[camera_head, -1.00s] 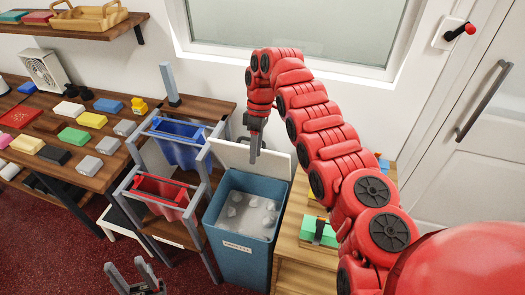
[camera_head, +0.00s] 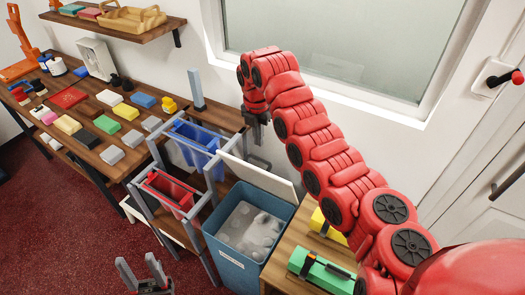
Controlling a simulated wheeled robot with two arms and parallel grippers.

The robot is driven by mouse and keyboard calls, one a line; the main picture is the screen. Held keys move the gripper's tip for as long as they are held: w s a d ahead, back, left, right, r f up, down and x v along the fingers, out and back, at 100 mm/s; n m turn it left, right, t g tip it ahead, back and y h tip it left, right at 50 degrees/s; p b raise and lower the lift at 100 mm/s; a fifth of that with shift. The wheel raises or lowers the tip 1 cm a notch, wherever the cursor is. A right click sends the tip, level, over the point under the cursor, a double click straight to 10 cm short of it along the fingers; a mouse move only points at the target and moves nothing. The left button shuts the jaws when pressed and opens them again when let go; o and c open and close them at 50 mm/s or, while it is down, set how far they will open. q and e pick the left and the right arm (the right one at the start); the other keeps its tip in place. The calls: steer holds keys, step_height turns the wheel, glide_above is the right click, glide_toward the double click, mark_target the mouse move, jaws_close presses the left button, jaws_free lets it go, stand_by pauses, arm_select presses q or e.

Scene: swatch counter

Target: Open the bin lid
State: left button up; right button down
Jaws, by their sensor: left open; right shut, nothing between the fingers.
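The blue bin (camera_head: 226,259) stands low in the middle of the view, with grey lumps inside. Its white lid (camera_head: 262,182) is raised and stands up along the bin's back edge, so the bin's mouth is uncovered. My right gripper (camera_head: 258,146) is shut and empty, pointing down just above the lid's upper edge. It appears apart from the lid. My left gripper (camera_head: 138,262) is open and empty at the bottom left, low in front of the rack.
A wooden cabinet with a green item (camera_head: 322,272) is at right. A table with many coloured blocks (camera_head: 105,124) is at left. Window and wall are behind.

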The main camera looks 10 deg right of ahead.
mark_target(257, 159)
steer(key=f+p, duration=0.1)
steer(key=f, duration=0.1)
steer(key=f+p, duration=0.1)
steer(key=f, duration=0.2)
steer(key=f+p, duration=0.2)
steer(key=f, duration=0.1)
steer(key=shift+w+a+f, duration=0.1)
steer(key=shift+w+a, duration=0.1)
steer(key=shift+a, duration=0.1)
steer(key=shift+f+p, duration=0.3)
steer(key=shift+f, duration=0.35)
steer(key=shift+w+f, duration=0.1)
steer(key=shift+d, duration=0.1)
